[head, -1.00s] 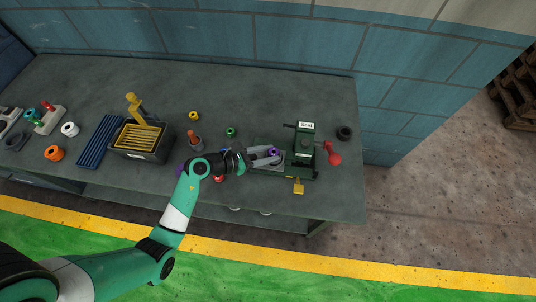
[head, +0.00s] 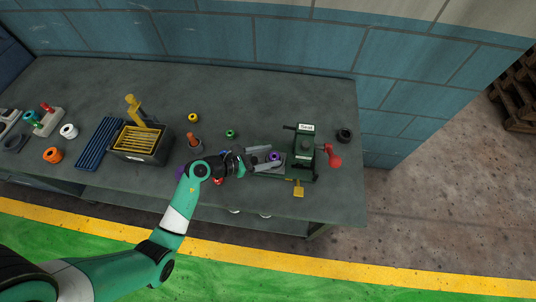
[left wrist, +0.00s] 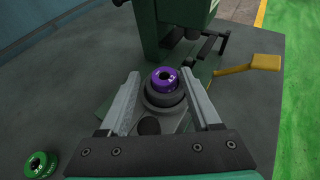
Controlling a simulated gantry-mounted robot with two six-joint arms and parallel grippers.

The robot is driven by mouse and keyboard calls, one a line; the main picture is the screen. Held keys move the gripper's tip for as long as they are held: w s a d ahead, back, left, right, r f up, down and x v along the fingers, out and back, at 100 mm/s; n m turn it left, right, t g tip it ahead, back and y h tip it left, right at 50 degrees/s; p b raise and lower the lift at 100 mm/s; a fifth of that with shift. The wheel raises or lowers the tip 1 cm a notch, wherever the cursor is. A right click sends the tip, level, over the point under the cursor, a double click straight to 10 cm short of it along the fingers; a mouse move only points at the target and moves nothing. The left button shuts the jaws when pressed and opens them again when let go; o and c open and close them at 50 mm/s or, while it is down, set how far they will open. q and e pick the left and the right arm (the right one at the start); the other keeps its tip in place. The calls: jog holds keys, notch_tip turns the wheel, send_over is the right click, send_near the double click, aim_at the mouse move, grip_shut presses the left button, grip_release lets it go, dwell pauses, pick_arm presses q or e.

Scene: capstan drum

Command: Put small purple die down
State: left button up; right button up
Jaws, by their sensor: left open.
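The small purple die (head: 274,155) is a purple ring with a centre hole. In the left wrist view the purple die (left wrist: 164,79) sits upright on a dark round seat (left wrist: 163,96) in front of the green press. My left gripper (head: 268,157) is open, and its two grey fingers stand apart on either side of the die and seat. In the left wrist view clear gaps show between the fingers and the die. My right gripper is in neither view.
The green press (head: 304,150) has a red knob (head: 334,160) and a yellow pedal (head: 298,188). A green die (head: 230,133), a yellow die (head: 193,117) and a black ring (head: 344,134) lie nearby. A black bin (head: 142,144) stands left. The bench's back is clear.

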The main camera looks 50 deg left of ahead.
pick_arm(q)
jog(key=shift+s+d+f, duration=0.1)
jog(key=shift+f, duration=0.05)
jog(key=shift+r+p, duration=0.3)
jog(key=shift+r, duration=0.05)
jog(key=p+v, duration=0.2)
jog(key=v, duration=1)
jog(key=shift+r+p, duration=0.35)
jog(key=shift+p, duration=0.05)
